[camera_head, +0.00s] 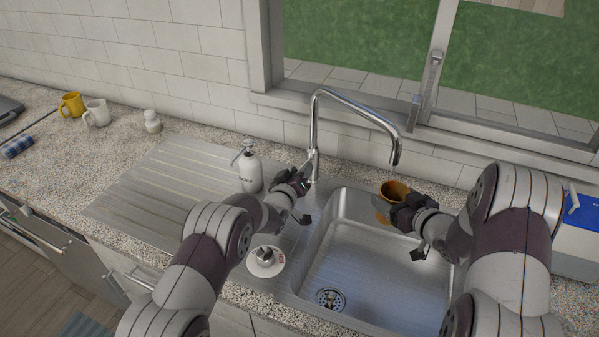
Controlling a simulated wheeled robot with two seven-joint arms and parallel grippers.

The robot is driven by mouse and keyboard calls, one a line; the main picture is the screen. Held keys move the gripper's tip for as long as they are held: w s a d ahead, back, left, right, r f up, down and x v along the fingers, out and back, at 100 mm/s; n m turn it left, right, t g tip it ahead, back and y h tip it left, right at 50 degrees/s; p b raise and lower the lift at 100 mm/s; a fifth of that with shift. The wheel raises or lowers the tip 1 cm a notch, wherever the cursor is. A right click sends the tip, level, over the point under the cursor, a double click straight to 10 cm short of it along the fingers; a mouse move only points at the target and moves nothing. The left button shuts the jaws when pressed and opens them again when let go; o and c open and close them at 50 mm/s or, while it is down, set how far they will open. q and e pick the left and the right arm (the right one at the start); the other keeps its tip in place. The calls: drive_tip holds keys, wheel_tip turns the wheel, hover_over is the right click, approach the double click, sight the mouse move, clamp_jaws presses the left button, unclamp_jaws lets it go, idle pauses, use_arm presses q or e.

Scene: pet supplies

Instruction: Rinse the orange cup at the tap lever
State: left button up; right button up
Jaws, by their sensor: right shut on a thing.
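The orange cup (395,187) is at the back right of the steel sink (338,259), below the spout of the chrome tap (315,135). My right gripper (402,208) is shut on the cup, and its fingers hide part of the cup's near side. Whether water runs from the spout is too small to tell. My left gripper (298,180) is at the base of the tap, beside the tap lever (307,168). Its fingers are small and dark, so I cannot tell whether they are open or touch the lever.
A white soap bottle (250,170) stands left of my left gripper. A small white dish with a metal piece (265,262) sits left of the basin. The ribbed drainboard (165,190) is clear. A yellow mug (72,104) and white mug (97,113) stand far left.

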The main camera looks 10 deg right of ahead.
use_arm(q)
drive_tip(key=v, duration=1.2)
idle(0.6)
drive_tip(key=shift+d+r, duration=0.1)
drive_tip(key=shift+r, duration=0.05)
idle(0.4)
